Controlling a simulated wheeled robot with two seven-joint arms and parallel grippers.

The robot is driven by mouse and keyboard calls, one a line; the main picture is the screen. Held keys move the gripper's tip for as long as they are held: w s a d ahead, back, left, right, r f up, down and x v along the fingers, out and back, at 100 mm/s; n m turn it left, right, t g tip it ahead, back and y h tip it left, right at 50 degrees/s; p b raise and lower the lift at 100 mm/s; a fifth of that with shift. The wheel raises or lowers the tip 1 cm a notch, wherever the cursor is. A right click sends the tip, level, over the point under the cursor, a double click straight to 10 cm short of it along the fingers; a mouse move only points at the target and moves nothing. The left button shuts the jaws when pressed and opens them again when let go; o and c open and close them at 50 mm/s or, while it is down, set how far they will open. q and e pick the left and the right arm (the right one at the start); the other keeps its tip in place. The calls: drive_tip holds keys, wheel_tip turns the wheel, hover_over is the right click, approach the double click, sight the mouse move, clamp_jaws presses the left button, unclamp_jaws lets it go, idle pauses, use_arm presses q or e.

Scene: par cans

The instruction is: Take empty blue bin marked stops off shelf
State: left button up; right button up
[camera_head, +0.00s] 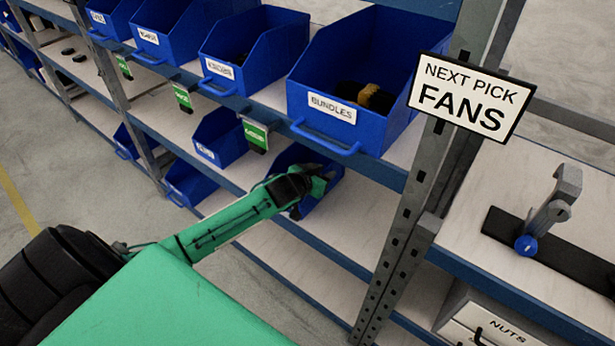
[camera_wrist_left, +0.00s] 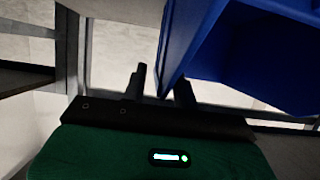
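A blue bin (camera_head: 288,158) sits on the middle shelf, partly behind my left gripper (camera_head: 318,182). Its label is hidden, so I cannot read whether it says stops. In the left wrist view the bin (camera_wrist_left: 195,35) fills the upper right, and the part of its inside that shows looks dark and empty. My left gripper (camera_wrist_left: 162,86) has its two dark fingers apart, with the lower corner of the bin's side wall showing between them. I cannot tell whether either finger touches the wall. My right gripper is not in view.
A bundles bin (camera_head: 330,108) and other blue bins stand on the shelf above. Another blue bin (camera_head: 220,138) stands to the left. A steel upright (camera_head: 405,225) with a fans sign (camera_head: 470,97) rises at the right. Bare shelf (camera_head: 330,235) lies in front of the bin.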

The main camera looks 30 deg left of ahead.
use_arm(q)
clamp_jaws()
idle(1.4)
